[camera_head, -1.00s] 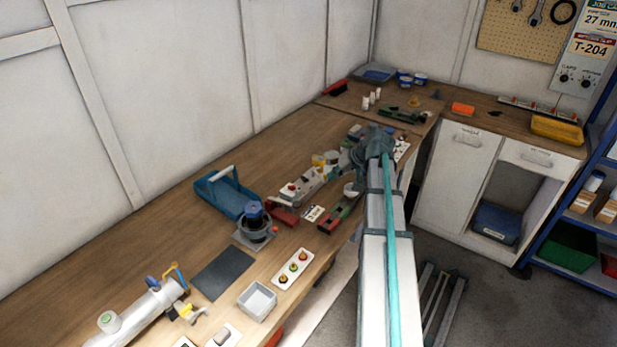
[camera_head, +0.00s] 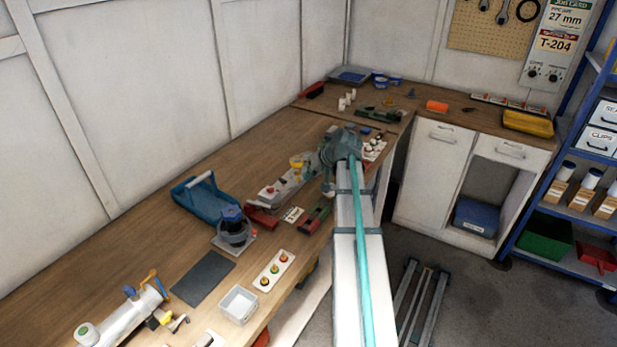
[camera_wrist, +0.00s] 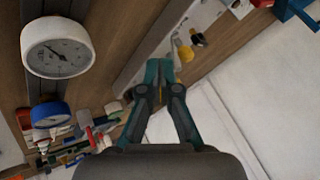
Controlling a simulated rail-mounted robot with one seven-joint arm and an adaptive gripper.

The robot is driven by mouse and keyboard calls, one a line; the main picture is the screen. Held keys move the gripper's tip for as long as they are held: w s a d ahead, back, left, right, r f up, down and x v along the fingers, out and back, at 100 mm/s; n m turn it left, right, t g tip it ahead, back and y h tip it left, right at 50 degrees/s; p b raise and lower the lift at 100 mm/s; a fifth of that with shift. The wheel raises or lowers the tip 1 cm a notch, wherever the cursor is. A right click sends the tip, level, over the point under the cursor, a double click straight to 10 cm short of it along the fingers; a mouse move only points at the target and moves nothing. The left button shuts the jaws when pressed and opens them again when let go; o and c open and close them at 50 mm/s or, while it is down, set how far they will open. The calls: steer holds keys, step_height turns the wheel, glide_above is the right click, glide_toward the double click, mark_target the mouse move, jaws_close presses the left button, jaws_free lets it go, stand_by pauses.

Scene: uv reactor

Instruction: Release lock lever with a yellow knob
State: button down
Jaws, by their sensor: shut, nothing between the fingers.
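A white cylinder (camera_head: 128,318) with a green cap lies at the lower left of the head view. I cannot tell whether this is the lever's knob. My gripper (camera_wrist: 158,64) is shut and empty in the wrist view, its teal fingertips together. A small yellow piece (camera_wrist: 185,53) shows just beyond the tips, apparently apart from them. I cannot tell which bench item it belongs to. In the head view, my arm hides the gripper's fingertips.
A white gauge (camera_wrist: 57,47) and a blue-rimmed gauge (camera_wrist: 50,114) are left of my gripper in the wrist view. A blue tray (camera_head: 205,198), a blue-topped device (camera_head: 233,226) and a button panel (camera_head: 273,271) stand on the bench (camera_head: 130,238). Shelves (camera_head: 585,215) are at right.

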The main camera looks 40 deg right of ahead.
stand_by(0.3)
steer(key=s+d, duration=0.1)
steer(key=s+d+b, duration=0.1)
steer(key=s+d, duration=0.1)
steer(key=shift+s+d+r, duration=0.2)
steer(key=shift+d+r, duration=0.1)
steer(key=shift+r, duration=0.05)
steer(key=a+b+v, duration=0.1)
steer(key=b+v, duration=0.1)
steer(key=v, duration=0.6)
steer(key=shift+s+d+r, duration=0.15)
steer(key=shift+d+r, duration=0.15)
steer(key=shift+r, duration=0.05)
